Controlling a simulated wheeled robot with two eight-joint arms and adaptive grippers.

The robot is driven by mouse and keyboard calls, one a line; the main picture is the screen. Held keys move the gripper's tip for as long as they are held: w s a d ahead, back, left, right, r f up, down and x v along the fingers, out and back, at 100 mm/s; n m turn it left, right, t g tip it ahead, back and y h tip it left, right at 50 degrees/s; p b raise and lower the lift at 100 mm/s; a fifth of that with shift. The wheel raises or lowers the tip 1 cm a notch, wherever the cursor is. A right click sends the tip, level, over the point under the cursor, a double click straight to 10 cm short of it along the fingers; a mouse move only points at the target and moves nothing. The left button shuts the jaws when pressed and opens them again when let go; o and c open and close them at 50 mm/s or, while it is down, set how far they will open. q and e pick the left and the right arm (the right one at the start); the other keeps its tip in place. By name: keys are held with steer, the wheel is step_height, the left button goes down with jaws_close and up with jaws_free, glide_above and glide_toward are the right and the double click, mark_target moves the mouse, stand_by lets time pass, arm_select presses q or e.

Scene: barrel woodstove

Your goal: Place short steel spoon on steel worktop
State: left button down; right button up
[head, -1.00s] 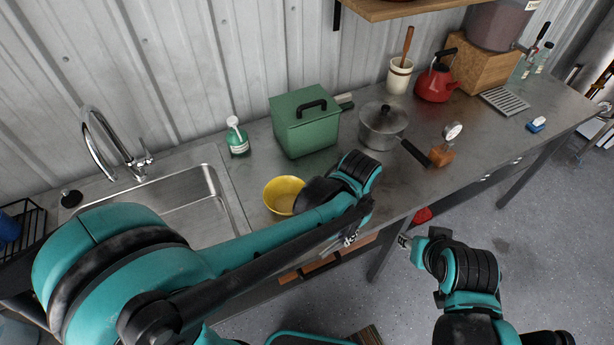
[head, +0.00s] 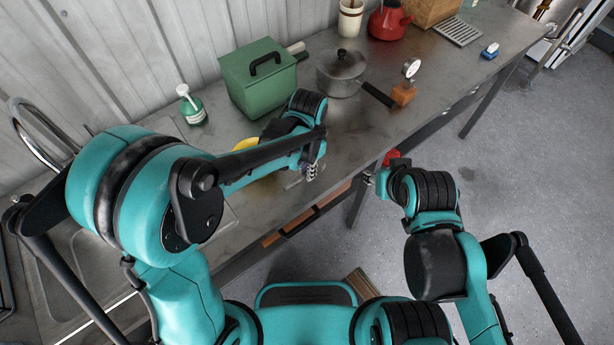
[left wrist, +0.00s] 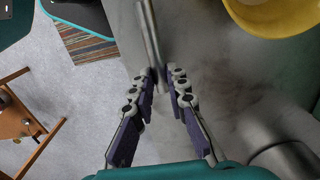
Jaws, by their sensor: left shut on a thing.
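The short steel spoon shows in the left wrist view as a thin metal handle (left wrist: 151,38) running up from between my left gripper's fingertips (left wrist: 161,84); the end of it is out of the picture. My left gripper (head: 311,172) is shut on it, over the front edge of the steel worktop (head: 350,128). In the left wrist view the worktop (left wrist: 225,85) fills the right side. I cannot tell whether the spoon touches it. My right gripper (head: 371,181) is off the worktop's front edge, over the floor side; its fingers are too small to read.
A yellow bowl (left wrist: 278,12) stands close to my left gripper. Behind are a green box (head: 258,82), a soap bottle (head: 191,106) and a lidded pot (head: 342,74). Worktop between the pot and the front edge is bare.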

arm_select(q)
step_height(320, 180, down, 4)
steer(key=shift+r+b, duration=0.1)
steer(key=shift+b, duration=0.45)
steer(key=c, duration=1.5)
jaws_free()
